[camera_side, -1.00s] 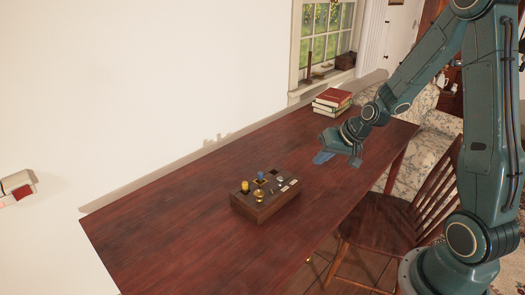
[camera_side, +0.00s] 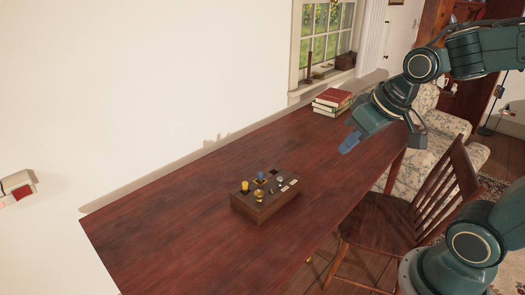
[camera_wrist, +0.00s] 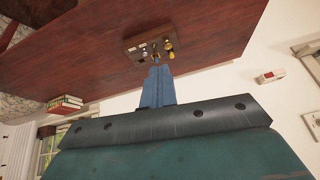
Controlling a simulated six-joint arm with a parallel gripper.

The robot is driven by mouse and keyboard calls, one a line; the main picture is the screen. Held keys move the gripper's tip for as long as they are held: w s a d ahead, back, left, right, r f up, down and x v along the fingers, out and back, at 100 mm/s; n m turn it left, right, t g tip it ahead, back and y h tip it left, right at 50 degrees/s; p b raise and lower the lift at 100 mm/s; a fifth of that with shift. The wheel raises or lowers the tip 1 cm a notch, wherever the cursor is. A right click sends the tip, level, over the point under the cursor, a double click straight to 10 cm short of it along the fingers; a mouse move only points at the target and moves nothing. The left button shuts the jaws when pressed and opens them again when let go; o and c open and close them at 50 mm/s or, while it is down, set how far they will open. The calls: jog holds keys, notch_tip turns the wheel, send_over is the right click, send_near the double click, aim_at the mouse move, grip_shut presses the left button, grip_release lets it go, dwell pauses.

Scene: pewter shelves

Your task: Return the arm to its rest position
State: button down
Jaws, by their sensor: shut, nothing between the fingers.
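My gripper (camera_side: 349,143) is a teal unit with blue fingers. In the side view it is in the air above the far right part of the table, empty, clear of the wooden box. In the wrist view its blue fingers (camera_wrist: 157,87) are together, with nothing between them. My arm is bent at the right of the side view, with the forearm raised and drawn back.
A dark wooden table (camera_side: 180,215) runs along a white wall. On it stand a wooden box (camera_side: 265,204) with small yellow, blue and brass pieces and a stack of books (camera_side: 332,101) at the far end. A wooden chair (camera_side: 405,218) stands at the table's right side. A floral sofa (camera_side: 430,150) is behind.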

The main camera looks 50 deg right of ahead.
jog(key=s+a+r+n, duration=0.1)
jog(key=s+a+r, duration=0.1)
jog(key=s, duration=0.6)
jog(key=shift+s+r, duration=0.25)
jog(key=shift+r, duration=0.2)
